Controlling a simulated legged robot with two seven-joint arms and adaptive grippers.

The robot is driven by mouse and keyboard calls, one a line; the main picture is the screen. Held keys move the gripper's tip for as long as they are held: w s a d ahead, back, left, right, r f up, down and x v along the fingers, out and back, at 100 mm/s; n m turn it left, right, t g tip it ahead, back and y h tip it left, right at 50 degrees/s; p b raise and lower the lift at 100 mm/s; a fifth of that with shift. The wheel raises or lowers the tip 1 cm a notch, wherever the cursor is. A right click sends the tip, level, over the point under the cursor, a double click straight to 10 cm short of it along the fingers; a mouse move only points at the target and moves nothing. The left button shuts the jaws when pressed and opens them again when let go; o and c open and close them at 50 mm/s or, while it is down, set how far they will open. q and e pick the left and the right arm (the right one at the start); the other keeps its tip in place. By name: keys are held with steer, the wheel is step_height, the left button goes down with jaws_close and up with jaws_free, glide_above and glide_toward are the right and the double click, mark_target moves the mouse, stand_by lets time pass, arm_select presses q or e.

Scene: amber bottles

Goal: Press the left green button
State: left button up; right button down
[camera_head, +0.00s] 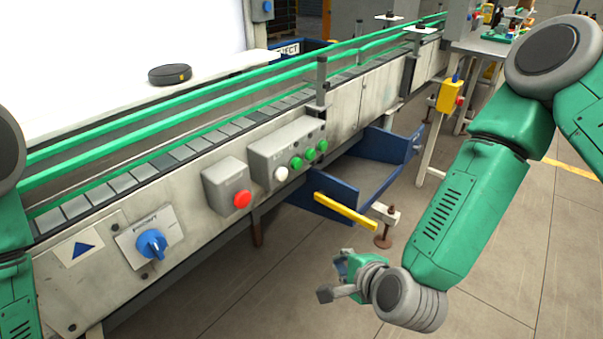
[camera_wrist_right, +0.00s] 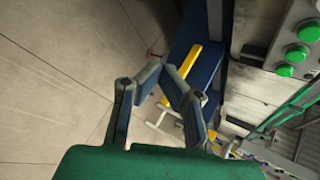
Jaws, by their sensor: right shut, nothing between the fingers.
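A grey control box (camera_head: 287,147) on the conveyor's side carries one white button (camera_head: 281,173) and a row of three green buttons. The left green button (camera_head: 296,162) is the one beside the white button. The middle (camera_head: 309,155) and right (camera_head: 321,146) ones follow it. In the right wrist view the green buttons show at the upper right edge, the left one apparently topmost (camera_wrist_right: 309,32). My right gripper (camera_head: 335,283) is below and apart from the box, over the floor. Its fingertips meet, empty, in the right wrist view (camera_wrist_right: 158,73). My left gripper is out of view.
A red button box (camera_head: 224,186) and a blue rotary knob (camera_head: 151,244) sit left of the control box. A blue bin (camera_head: 375,185) with a yellow edge bar (camera_head: 345,211) juts out below it. Green rails (camera_head: 190,100) run along the conveyor. The floor (camera_head: 500,235) at right is clear.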

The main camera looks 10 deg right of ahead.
mark_target(297, 164)
steer(key=w+d+r+m+t+h+b, duration=0.1)
steer(key=w+d+r+m+t+h, duration=0.2)
steer(key=w+r+m, duration=0.6)
step_height(297, 164, up, 3)
steer(key=m+t, duration=0.1)
steer(key=m, duration=0.2)
steer(key=shift+d+f, duration=0.2)
steer(key=w+a, duration=0.6)
steer(key=w, duration=0.1)
steer(key=shift+b, duration=0.45)
stand_by(0.4)
steer(key=shift+w+a, duration=0.2)
steer(key=shift+w, duration=0.05)
